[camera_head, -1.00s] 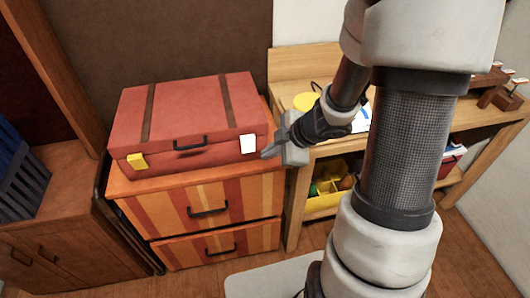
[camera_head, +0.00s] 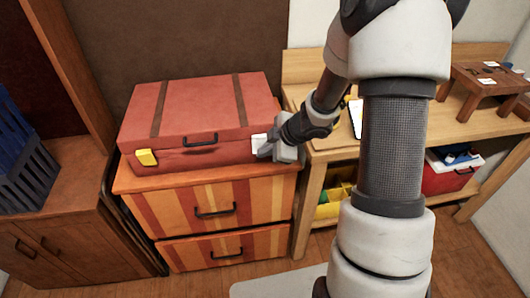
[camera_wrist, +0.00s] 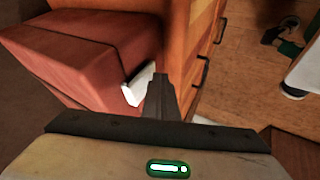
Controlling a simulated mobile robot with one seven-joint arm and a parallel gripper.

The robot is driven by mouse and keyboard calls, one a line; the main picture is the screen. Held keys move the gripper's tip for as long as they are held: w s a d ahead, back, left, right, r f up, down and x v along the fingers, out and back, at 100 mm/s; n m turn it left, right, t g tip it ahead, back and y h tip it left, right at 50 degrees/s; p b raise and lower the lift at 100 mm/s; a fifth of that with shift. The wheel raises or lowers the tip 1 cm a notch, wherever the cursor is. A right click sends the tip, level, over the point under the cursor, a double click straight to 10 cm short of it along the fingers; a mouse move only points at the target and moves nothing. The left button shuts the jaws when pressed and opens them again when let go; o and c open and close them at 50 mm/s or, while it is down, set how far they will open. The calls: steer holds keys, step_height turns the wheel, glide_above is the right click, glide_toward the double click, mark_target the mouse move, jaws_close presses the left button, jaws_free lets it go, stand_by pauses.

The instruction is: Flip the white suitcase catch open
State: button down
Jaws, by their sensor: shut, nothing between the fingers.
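The red suitcase (camera_head: 190,112) with two brown straps and a dark handle lies on an orange striped drawer unit. Its white catch (camera_head: 259,143) is at the right end of the front face, partly hidden by my gripper (camera_head: 266,150). In the wrist view the white catch (camera_wrist: 138,86) stands out at an angle from the suitcase side, just left of my fingertips (camera_wrist: 160,80). My gripper is shut, with its tip right beside the catch; I cannot tell whether they touch. A yellow catch (camera_head: 146,157) is at the front left of the suitcase.
The striped drawer unit (camera_head: 215,195) carries the suitcase. A wooden bench (camera_head: 330,146) stands close on the right, with a yellow bin (camera_head: 331,201) below. A blue crate (camera_head: 22,165) sits on a cabinet at left.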

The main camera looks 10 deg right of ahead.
steer(key=b, duration=0.2)
steer(key=shift+w+t+b, duration=0.25)
steer(key=shift+t+b, duration=0.05)
steer(key=shift+b, duration=0.05)
